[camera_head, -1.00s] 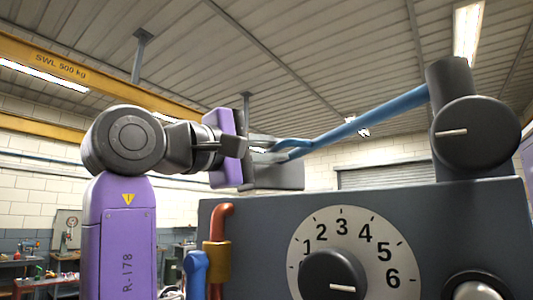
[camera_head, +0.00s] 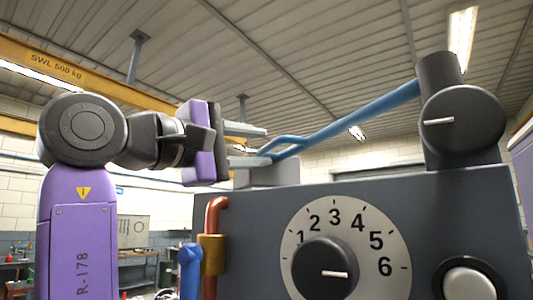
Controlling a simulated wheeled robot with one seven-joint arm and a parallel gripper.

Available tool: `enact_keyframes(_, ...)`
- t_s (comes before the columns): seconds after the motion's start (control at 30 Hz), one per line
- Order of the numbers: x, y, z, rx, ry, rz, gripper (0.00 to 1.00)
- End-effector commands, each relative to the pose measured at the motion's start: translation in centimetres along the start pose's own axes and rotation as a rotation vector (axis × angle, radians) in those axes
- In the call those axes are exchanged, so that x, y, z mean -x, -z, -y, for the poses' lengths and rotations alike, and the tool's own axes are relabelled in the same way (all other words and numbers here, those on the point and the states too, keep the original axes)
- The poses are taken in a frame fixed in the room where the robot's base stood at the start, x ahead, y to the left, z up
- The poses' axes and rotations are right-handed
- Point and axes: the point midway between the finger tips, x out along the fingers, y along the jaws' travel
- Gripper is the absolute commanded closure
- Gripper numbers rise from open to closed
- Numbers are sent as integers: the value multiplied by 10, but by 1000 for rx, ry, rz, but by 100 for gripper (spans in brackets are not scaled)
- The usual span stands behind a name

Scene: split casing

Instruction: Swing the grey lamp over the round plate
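A blue bar (camera_head: 345,118) runs from a dark grey pivot post (camera_head: 437,72) down left to a looped end (camera_head: 284,147). A grey block (camera_head: 266,175), possibly the lamp, is under that end behind the casing's top edge; its link to the bar is unclear. My gripper (camera_head: 268,145) comes from the left with its two grey fingers apart, one above the other, at the loop's tip. Contact is unclear. The only round plate I see is the pale numbered dial (camera_head: 353,222) on the casing front; whether it is the one named is unclear.
The dark grey casing (camera_head: 450,203) fills the lower right. It bears a black knob (camera_head: 325,268), a large side knob (camera_head: 462,120), a copper pipe (camera_head: 211,220) with a brass fitting, and a blue handle (camera_head: 190,268). The space above the casing's middle is open.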

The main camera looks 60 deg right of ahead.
Motion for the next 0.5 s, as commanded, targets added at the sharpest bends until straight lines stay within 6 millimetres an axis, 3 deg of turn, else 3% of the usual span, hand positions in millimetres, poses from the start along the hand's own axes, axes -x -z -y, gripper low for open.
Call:
enact_keyframes(0.2,32,0,2,1,1,-1,66)
enact_keyframes(0.5,42,0,0,0,1,1,66)
